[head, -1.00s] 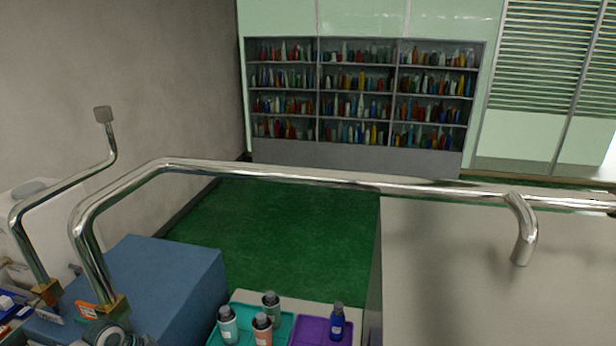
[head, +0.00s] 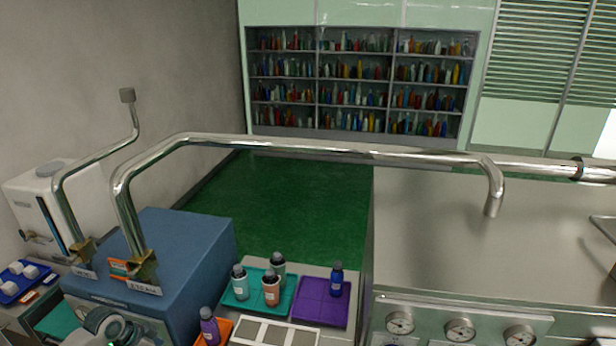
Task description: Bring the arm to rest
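A rounded grey mechanical part (head: 112,328) with a dark ring shows at the bottom left, cut by the frame edge. I cannot tell whether it belongs to my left arm. No gripper fingertips show in the head view, on either side. Two pale bottles and a salmon bottle (head: 271,288) stand on a teal tray (head: 235,303). A blue bottle (head: 337,280) stands on a purple tray (head: 318,312). A purple bottle (head: 209,326) stands in an orange tray (head: 222,329) at the bottom.
A blue box-shaped machine (head: 190,245) with bent steel pipes (head: 320,148) stands at left. A steel cabinet with gauges (head: 460,330) fills the right. A white tray (head: 272,334) lies in front. Shelves of bottles (head: 360,84) stand behind open green floor (head: 300,195).

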